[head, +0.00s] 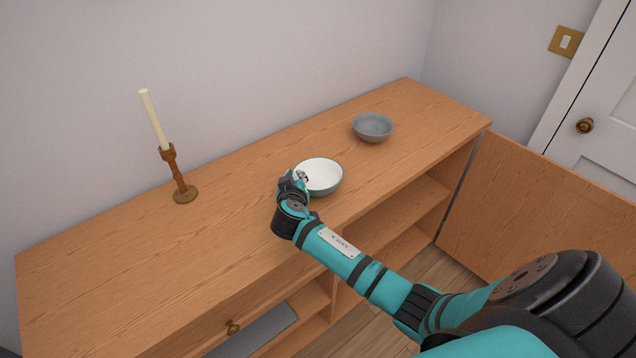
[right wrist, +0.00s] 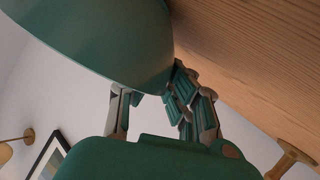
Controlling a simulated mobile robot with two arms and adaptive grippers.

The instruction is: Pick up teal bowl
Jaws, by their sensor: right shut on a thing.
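The teal bowl (head: 322,177), white inside, sits upright on or just above the wooden sideboard top, near its front middle. My right gripper (head: 299,178) is at the bowl's left side, with its fingers at the rim, shut on the bowl. In the right wrist view the bowl's teal outer wall (right wrist: 105,40) fills the upper left, and the gripper's fingers (right wrist: 160,100) meet it. Whether the bowl's base touches the wood cannot be told. My left gripper does not show.
The wooden sideboard (head: 120,250) carries a grey bowl (head: 373,127) behind and right of the teal bowl, and a candlestick (head: 178,175) with a candle at the left. A wooden cabinet door (head: 550,210) stands open at the right. The top between candlestick and teal bowl is clear.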

